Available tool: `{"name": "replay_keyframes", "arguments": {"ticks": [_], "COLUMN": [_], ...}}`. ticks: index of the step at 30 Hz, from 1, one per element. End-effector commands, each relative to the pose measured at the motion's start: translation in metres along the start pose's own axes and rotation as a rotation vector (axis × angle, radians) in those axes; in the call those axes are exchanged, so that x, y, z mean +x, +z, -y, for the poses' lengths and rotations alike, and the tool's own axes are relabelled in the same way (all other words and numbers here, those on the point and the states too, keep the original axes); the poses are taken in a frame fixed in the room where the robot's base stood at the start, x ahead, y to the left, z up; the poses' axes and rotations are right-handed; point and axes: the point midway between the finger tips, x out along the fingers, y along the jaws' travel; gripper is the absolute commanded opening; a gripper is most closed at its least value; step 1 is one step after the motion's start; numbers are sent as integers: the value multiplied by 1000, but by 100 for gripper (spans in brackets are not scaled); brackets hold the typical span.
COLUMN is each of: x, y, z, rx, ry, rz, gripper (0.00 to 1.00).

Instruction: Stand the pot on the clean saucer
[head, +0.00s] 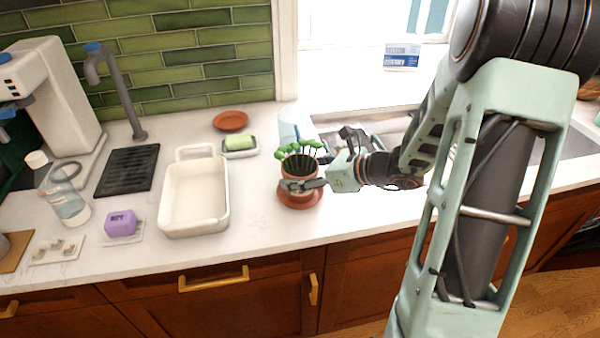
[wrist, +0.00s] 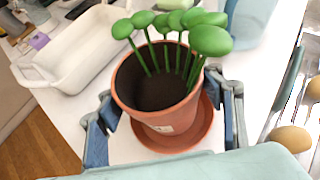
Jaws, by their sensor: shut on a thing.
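The terracotta pot (head: 299,168) holds several green round-topped stems and looks upright. My gripper (head: 302,185) is shut on the pot, with one finger on each side of it in the wrist view (wrist: 168,112). A terracotta saucer (head: 285,202) lies directly under the pot; its rim also shows below the pot in the wrist view (wrist: 205,139). I cannot tell whether the pot's base touches it. A second terracotta saucer (head: 230,121) lies empty near the back wall. I cannot tell from the pictures which saucer is the clean one.
A white baking dish (head: 219,210) stands left of the pot. A green sponge on a dish (head: 239,145) lies behind. The sink (head: 385,128) is behind my gripper. A purple block (head: 121,223) and a bottle (head: 68,205) stand far left. The counter's front edge is close to the saucer.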

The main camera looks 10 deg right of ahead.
Motion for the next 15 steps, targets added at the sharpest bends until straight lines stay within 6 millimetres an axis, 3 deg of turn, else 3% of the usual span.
{"name": "replay_keyframes", "arguments": {"ticks": [7, 8, 12, 15], "x": [2, 1, 1, 1], "y": [-3, -2, -2, -2], "z": [0, 0, 0, 0], "rx": [-1, 0, 0, 0], "ry": [0, 0, 0, 0], "rz": [2, 0, 0, 0], "gripper": [24, 65, 79, 79]}}
